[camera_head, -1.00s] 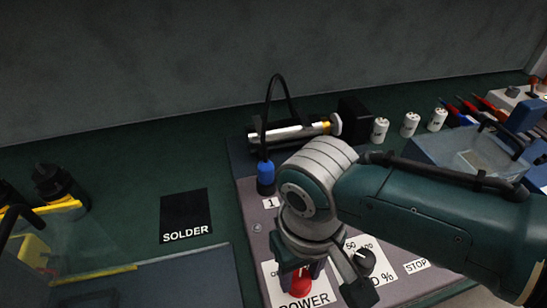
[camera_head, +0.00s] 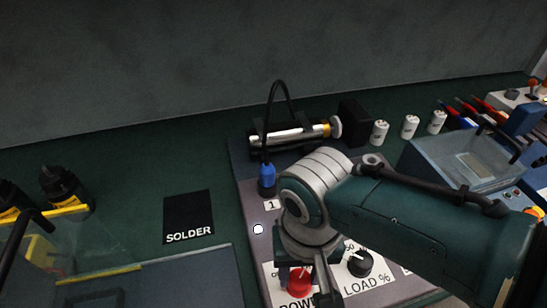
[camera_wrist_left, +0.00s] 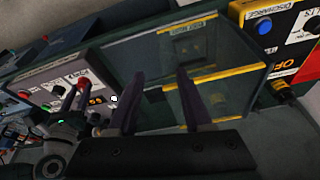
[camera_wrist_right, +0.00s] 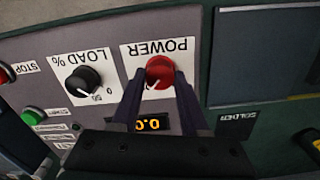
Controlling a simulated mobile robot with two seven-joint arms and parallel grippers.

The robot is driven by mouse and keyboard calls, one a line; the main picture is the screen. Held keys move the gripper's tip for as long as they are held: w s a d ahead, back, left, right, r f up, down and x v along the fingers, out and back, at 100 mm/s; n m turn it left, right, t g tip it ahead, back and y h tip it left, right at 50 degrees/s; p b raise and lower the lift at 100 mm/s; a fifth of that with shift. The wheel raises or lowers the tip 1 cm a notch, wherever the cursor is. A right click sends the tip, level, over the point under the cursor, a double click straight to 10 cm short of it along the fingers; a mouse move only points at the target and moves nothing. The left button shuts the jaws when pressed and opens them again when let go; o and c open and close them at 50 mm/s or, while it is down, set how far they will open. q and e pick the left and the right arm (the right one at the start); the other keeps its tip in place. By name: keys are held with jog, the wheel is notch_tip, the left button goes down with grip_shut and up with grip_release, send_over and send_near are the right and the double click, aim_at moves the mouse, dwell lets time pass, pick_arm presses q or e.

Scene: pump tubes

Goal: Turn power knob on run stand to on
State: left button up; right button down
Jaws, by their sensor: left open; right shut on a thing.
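The red power knob (camera_head: 298,280) sits on the grey run stand (camera_head: 243,203), above a white POWER label. My right gripper (camera_head: 304,268) reaches down over it, its fingers on both sides. The right wrist view shows the knob (camera_wrist_right: 159,72) upside down between the dark fingertips of that gripper (camera_wrist_right: 160,78), which is shut on it. The knob's white line points to the lower left there; the on and off marks are mostly hidden. An orange display (camera_wrist_right: 153,123) is lit. My left gripper (camera_wrist_left: 157,80) is open and empty in the left wrist view.
The black LOAD % knob (camera_head: 360,263) is close to the right of my right gripper. A blue plug (camera_head: 267,178) with a black cable stands behind my right wrist. A round lamp (camera_head: 258,229) glows white. The SOLDER mat (camera_head: 188,215) lies to the left.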

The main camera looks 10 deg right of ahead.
aim_at(300, 278)
jog(key=shift+c, duration=2.1)
grip_release()
notch_tip(300, 278, up, 10)
jog(key=p, duration=0.4)
jog(key=shift+p, duration=0.35)
